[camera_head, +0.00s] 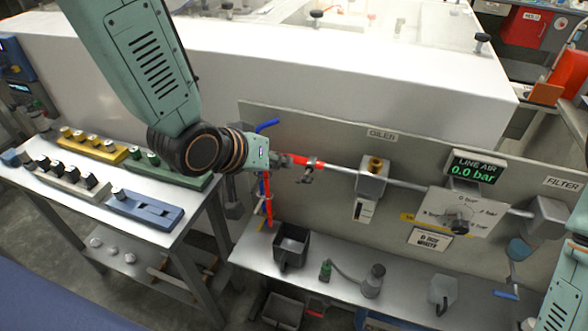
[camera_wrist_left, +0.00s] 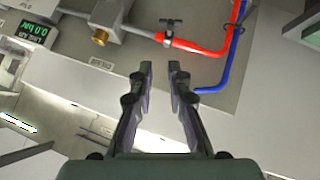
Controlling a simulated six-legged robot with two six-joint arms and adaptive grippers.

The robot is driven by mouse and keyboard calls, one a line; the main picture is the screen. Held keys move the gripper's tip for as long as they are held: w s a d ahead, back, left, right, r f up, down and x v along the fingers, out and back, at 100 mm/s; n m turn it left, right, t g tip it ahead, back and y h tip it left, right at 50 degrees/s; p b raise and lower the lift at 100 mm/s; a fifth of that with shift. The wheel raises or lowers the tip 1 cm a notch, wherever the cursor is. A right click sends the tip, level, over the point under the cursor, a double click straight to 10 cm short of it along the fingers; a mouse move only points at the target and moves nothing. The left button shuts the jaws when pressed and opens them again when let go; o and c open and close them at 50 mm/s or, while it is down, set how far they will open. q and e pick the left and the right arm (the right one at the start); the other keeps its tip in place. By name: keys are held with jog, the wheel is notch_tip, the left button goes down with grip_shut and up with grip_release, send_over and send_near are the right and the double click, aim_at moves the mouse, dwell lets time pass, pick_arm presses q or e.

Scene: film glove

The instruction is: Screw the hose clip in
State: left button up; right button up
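In the head view the clip (camera_head: 308,174) shows just right of my left gripper (camera_head: 280,160), on the horizontal stretch of red hose (camera_head: 268,200). In the left wrist view my left gripper (camera_wrist_left: 160,68) has its two fingers apart, with nothing between them. The tips point toward the clip, and a gap shows between tips and clip. My right gripper is out of view.
The oiler (camera_head: 372,180) sits on the pipe right of the clip. A blue hose (camera_wrist_left: 230,70) runs beside the red one. The line air display (camera_head: 473,170) reads 0.0 bar. A black bin (camera_head: 291,245) stands below. Coloured holder blocks (camera_head: 147,210) sit on the left table.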

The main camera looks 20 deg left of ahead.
aim_at(303, 182)
pick_arm(q)
jog(key=o, duration=0.4)
jog(key=shift+h, duration=0.4)
jog(key=f+b, duration=0.3)
jog(key=f, duration=0.2)
jog(key=f+b, duration=0.4)
jog(key=f, duration=0.2)
jog(key=s+f+b, duration=0.1)
jog(key=f+b, duration=0.3)
jog(key=f, duration=0.2)
jog(key=shift+s+d, duration=0.1)
jog(key=shift+c, duration=0.2)
jog(key=w+f+m+t+h+b, duration=0.35)
jog(key=f+m+t+b, duration=0.45)
jog(key=b, duration=0.5)
notch_tip(303, 182, up, 10)
jog(key=m+t, duration=0.3)
jog(key=m, duration=0.5)
jog(key=shift+h, duration=0.45)
jog(key=shift+f+b+x, duration=0.15)
jog(key=shift+b+x, duration=0.1)
jog(key=shift+x, duration=1.7)
jog(key=shift+f+b+x, duration=0.15)
jog(key=shift+b+x, duration=0.1)
jog(key=shift+x, duration=1.75)
jog(key=shift+w, duration=0.1)
jog(key=shift+c, duration=0.2)
